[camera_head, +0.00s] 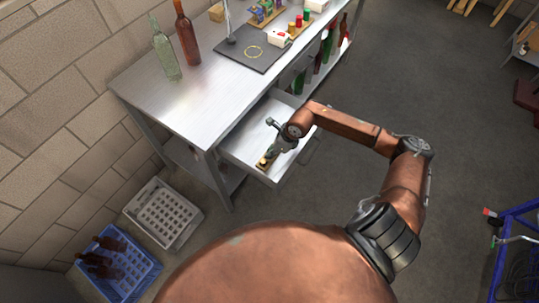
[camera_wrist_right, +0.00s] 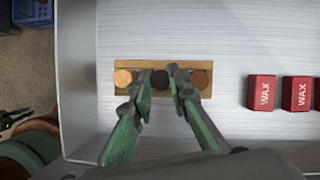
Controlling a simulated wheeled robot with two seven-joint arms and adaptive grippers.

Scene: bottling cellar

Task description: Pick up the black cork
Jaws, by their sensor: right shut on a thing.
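The black cork (camera_wrist_right: 160,79) sits in the middle of a small wooden strip (camera_wrist_right: 124,66), between a light cork (camera_wrist_right: 125,78) on the left and a brown cork (camera_wrist_right: 201,79) on the right. My right gripper (camera_wrist_right: 160,82) has its two fingers on either side of the black cork and is shut on it. The cork still appears to be in the strip. In the head view my right gripper (camera_head: 271,153) reaches down into the open drawer (camera_head: 240,147), over the strip. My left gripper is not in view.
Red wax blocks (camera_wrist_right: 261,92) lie in the drawer to the right of the strip. The drawer sticks out from a metal table (camera_head: 165,103) with bottles on top. A white crate (camera_head: 190,224) and a blue crate (camera_head: 150,272) stand on the floor at left.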

